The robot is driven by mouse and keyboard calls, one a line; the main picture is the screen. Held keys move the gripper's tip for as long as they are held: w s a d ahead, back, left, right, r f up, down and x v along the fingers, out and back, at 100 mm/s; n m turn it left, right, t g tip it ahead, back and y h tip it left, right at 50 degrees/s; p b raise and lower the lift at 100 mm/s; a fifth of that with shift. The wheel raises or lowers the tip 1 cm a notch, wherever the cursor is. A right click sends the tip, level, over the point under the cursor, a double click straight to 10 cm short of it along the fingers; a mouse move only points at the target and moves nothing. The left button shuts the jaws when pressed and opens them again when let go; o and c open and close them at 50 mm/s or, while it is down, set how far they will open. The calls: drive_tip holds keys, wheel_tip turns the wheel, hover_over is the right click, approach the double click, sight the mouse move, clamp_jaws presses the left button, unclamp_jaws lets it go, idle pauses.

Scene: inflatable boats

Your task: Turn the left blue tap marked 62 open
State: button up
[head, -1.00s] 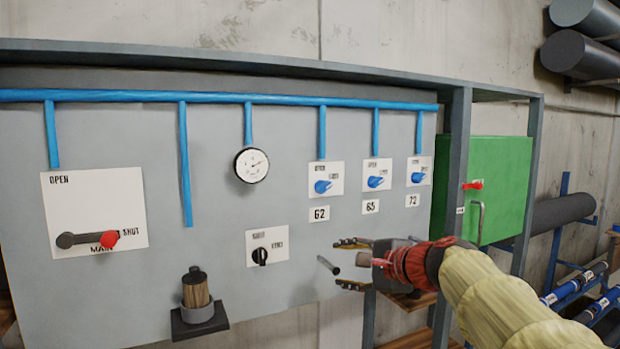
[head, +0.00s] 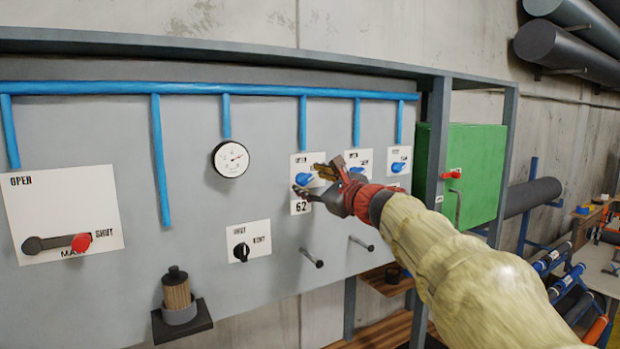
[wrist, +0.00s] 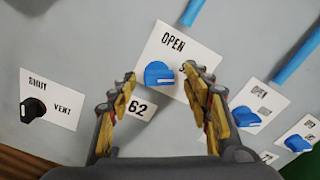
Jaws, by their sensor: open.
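The left blue tap (head: 303,179) sits on a white plate on the grey panel, above a label reading 62 (head: 300,207). In the wrist view the tap (wrist: 158,75) lies between my fingertips, with OPEN printed above it. Its pointer end lies toward the right, near a label mostly hidden by a finger. My gripper (head: 309,180) is open in front of this tap, with one finger on each side; it also shows in the wrist view (wrist: 161,73). I cannot tell whether the fingers touch the tap.
Two more blue taps stand to the right, the middle one (head: 354,171) partly behind my gripper and the far one (head: 399,167). A black vent knob (head: 241,252) is lower left. Two pegs (head: 312,258) stick out below. A green box (head: 475,170) stands right.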

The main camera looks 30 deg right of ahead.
drive_tip(key=shift+w+a, duration=0.1)
drive_tip(key=shift+w, duration=0.4)
drive_tip(key=shift+s, duration=0.1)
drive_tip(key=shift+c, duration=0.3)
drive_tip(key=c, duration=1.1)
